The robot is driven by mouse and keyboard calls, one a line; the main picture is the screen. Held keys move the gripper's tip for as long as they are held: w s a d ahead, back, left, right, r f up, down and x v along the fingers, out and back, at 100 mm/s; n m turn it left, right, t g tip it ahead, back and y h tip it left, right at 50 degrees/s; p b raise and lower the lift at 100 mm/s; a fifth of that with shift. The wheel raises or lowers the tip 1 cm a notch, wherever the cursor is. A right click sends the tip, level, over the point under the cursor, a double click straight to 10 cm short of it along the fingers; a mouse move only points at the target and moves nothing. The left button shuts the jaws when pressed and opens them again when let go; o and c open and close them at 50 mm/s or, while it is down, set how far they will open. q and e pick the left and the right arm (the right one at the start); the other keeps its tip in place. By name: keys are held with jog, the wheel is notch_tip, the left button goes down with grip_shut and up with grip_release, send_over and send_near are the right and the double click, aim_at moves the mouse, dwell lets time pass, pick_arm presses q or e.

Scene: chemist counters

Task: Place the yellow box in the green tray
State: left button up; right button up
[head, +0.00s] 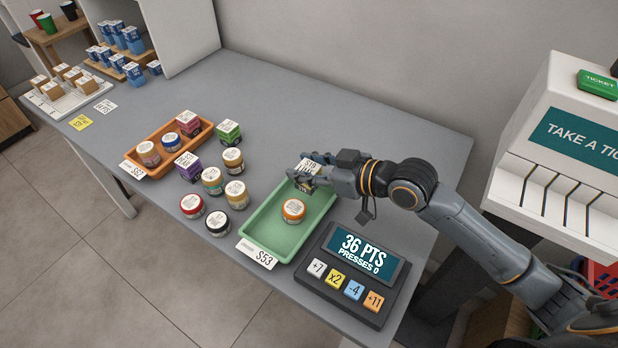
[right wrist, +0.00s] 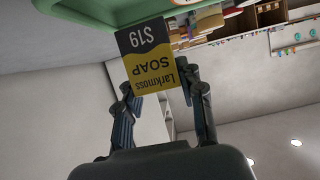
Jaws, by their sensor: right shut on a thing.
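The yellow box (head: 306,165) has a yellow and dark label that reads "Larkmoss SOAP $19" in the right wrist view (right wrist: 153,62). My right gripper (head: 311,170) is shut on it, with one finger at each side, seen also in the right wrist view (right wrist: 162,88). The box is at the far end of the green tray (head: 262,225); I cannot tell whether it touches the tray floor. The green tray holds an orange-lidded jar (head: 293,210) and carries an "S53" label. My left gripper is not in view.
A points keypad (head: 350,272) stands right of the green tray. Several loose jars, a purple box (head: 188,167) and a green box (head: 228,132) stand to its left. An orange tray (head: 168,148) lies beyond them. The counter (head: 300,100) behind is clear.

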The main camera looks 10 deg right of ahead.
jog(key=shift+w+d+f, duration=0.25)
jog(key=shift+w+f, duration=0.15)
jog(key=shift+f, duration=0.2)
notch_tip(320, 180, down, 2)
jog(key=shift+w+d+f, duration=0.1)
jog(key=shift+d+f, duration=0.05)
jog(key=shift+f, duration=0.55)
jog(key=o, duration=1.2)
jog(key=shift+f, duration=0.15)
